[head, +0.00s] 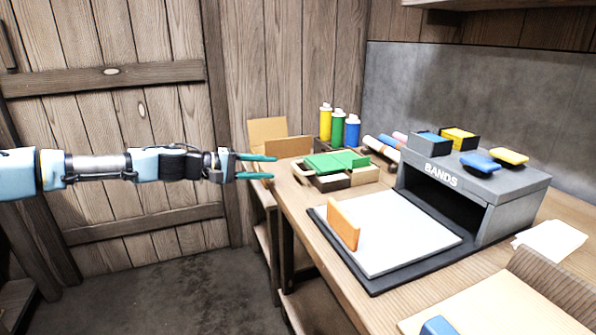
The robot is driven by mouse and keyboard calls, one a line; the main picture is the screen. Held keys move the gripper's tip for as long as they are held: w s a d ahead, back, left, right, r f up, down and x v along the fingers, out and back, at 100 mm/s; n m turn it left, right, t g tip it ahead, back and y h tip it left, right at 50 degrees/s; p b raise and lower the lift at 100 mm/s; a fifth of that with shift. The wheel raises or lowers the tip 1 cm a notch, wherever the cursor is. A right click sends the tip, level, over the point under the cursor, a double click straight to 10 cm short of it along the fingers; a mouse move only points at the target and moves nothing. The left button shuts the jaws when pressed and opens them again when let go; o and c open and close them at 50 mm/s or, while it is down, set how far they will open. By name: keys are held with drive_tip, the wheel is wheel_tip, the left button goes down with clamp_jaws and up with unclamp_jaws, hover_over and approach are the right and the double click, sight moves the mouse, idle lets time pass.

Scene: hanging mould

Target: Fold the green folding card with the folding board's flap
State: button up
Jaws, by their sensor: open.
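The green folding card (336,161) lies on a low wooden holder (362,176) near the table's left end. It looks like two green panels, one a little raised. This wooden holder may be the folding board; I cannot make out its flap clearly. My gripper (273,167) reaches in from the left with two teal fingers apart and nothing between them. It appears left of the holder, near the table's left edge, and apart from the card.
A grey box marked BANDS (495,195) stands behind a white plate (390,235) with an upright orange handle (343,224). Blue and yellow blocks sit on the box. Yellow, green and blue bottles (338,128) stand at the back. A tan board (490,305) lies front right.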

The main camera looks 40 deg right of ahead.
sight(296, 169)
drive_tip(key=p+x, duration=0.1)
drive_tip(key=x, duration=0.8)
drive_tip(key=shift+s+d+f, duration=0.15)
clamp_jaws()
idle(1.1)
